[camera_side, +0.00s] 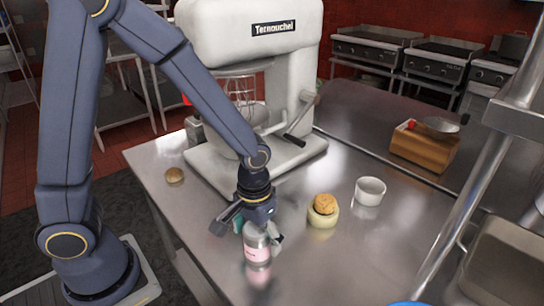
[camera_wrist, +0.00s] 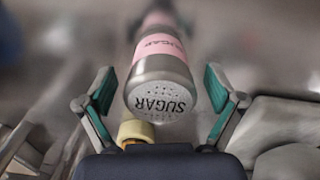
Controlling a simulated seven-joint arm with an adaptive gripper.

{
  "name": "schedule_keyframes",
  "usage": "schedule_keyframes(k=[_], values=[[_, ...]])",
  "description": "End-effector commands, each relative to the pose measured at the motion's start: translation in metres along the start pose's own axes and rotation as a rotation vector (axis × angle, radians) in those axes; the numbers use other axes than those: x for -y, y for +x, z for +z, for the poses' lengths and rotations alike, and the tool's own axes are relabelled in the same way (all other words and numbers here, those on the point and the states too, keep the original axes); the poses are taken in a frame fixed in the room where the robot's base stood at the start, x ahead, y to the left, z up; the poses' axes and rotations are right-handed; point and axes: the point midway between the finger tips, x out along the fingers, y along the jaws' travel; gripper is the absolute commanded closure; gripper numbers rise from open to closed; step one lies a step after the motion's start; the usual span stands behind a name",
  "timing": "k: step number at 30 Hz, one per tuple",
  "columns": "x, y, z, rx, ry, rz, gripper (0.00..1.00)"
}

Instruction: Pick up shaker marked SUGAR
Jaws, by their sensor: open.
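The SUGAR shaker (camera_side: 257,246) is a metal cylinder with a pink label, upright on the steel table under my gripper. In the wrist view the shaker (camera_wrist: 162,75) shows its perforated grey lid with the word SUGAR, seen from above and upside down. My gripper (camera_side: 258,232) points down at the shaker's upper part. In the wrist view my gripper (camera_wrist: 160,100) is open, with one teal-padded finger on each side of the lid. Gaps show between the pads and the shaker. In the side view the fingers partly hide the shaker's top.
A pale bowl (camera_side: 323,219) with a bun-like item (camera_side: 325,203) in it stands right of the shaker. Beyond it is a white cup (camera_side: 370,190). A big white mixer (camera_side: 250,50) stands behind, a small bun (camera_side: 174,175) lies left, and a wooden box (camera_side: 425,147) stands back right.

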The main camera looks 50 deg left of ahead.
Motion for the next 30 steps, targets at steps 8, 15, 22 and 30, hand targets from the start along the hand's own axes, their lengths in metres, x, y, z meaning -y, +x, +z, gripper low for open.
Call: schedule_keyframes(k=[8, 15, 22, 30], values=[[0.0, -0.0004, -0.0002, 0.0, 0.0, 0.0, 0.35], [-0.0001, -0.0005, -0.0002, 0.0, 0.0, 0.0, 0.6], [-0.0002, -0.0007, -0.0004, -0.001, 0.0, 0.0, 0.79], [-0.0004, -0.0039, -0.0007, -0.002, 0.0, 0.001, 0.79]])
